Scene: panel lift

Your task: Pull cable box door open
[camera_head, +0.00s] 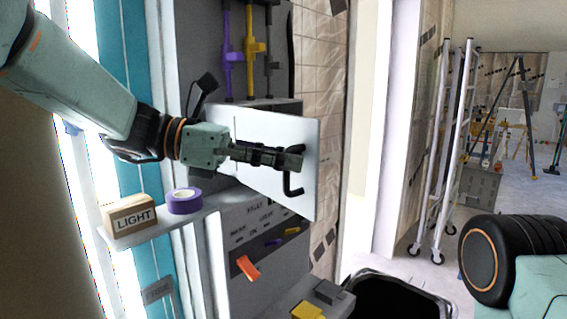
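The cable box door (262,185) is a flat white panel in the middle of the camera_head view. It stands at an angle to the grey panel behind it, its right edge looking nearer to me. A black bent handle (288,185) is on its right part. My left gripper (298,160) reaches across the door's face from the left, its fingertips over the handle's upper part. The fingers look close together, but the overlap hides whether they grip the handle. My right gripper is out of view; only part of my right arm shows at lower right.
Purple (227,55) and yellow (254,48) cable fittings are above the door. A shelf (150,228) at left holds a LIGHT block (131,216) and purple tape (185,201). An orange lever (247,267) sits below. A black bin (400,298) stands lower right; a ladder (440,150) is behind.

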